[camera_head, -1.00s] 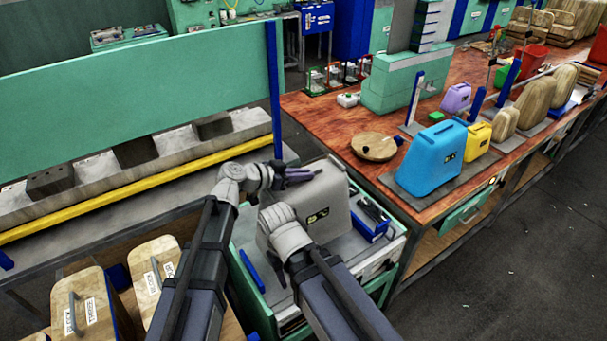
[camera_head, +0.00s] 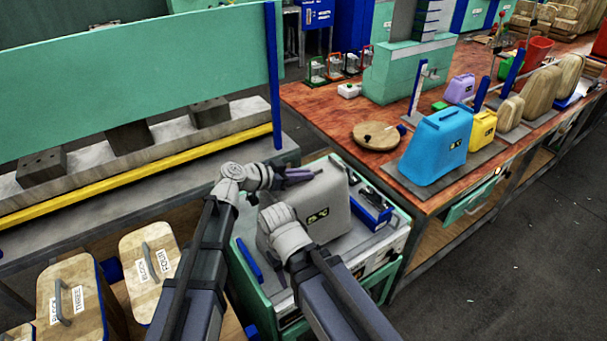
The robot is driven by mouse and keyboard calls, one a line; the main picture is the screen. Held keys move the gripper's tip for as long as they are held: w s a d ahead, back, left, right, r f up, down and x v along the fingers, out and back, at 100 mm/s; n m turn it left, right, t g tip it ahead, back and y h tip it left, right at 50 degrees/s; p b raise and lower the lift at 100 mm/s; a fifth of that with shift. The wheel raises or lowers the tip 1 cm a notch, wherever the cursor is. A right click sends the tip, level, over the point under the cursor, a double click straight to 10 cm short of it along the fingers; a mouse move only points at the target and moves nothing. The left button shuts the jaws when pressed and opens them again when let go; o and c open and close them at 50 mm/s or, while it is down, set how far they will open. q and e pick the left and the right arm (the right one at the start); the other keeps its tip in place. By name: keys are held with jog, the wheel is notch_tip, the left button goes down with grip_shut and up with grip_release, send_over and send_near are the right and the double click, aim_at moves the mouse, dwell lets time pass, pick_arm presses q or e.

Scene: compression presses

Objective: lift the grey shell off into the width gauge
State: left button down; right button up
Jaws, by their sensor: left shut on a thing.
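The grey shell (camera_head: 335,213), a jerrycan-like body with a small dark and yellow label, is upright in front of me, over the top of a green-framed cart (camera_head: 283,293). My left gripper (camera_head: 298,175), with dark purple fingers, is shut on the shell's upper part. I cannot tell whether the shell's underside touches the cart. My right wrist is against the near face of the shell in the picture, and its fingers do not show. I cannot make out for sure which thing is the width gauge.
On the wooden bench (camera_head: 325,108) to the right stand a blue shell (camera_head: 437,146), a yellow shell (camera_head: 482,130), a purple shell (camera_head: 460,89) and a round wooden disc (camera_head: 376,135). A blue box (camera_head: 371,212) lies on the cart. Wooden blocks (camera_head: 150,262) stand lower left.

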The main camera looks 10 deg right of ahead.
pick_arm(q)
jog(key=shift+f+b, duration=0.65)
jog(key=shift+f, duration=0.3)
dwell(0.4)
jog(key=c, duration=0.9)
grip_release()
jog(key=p+v, duration=0.2)
jog(key=v, duration=0.4)
jog(key=shift+s+a+r+p, duration=0.15)
jog(key=shift+a+p, duration=0.1)
jog(key=shift+p, duration=0.1)
jog(key=shift+s+a+r, duration=0.15)
jog(key=shift+s+a, duration=0.05)
jog(key=shift+a, duration=0.35)
jog(key=shift+s, duration=0.1)
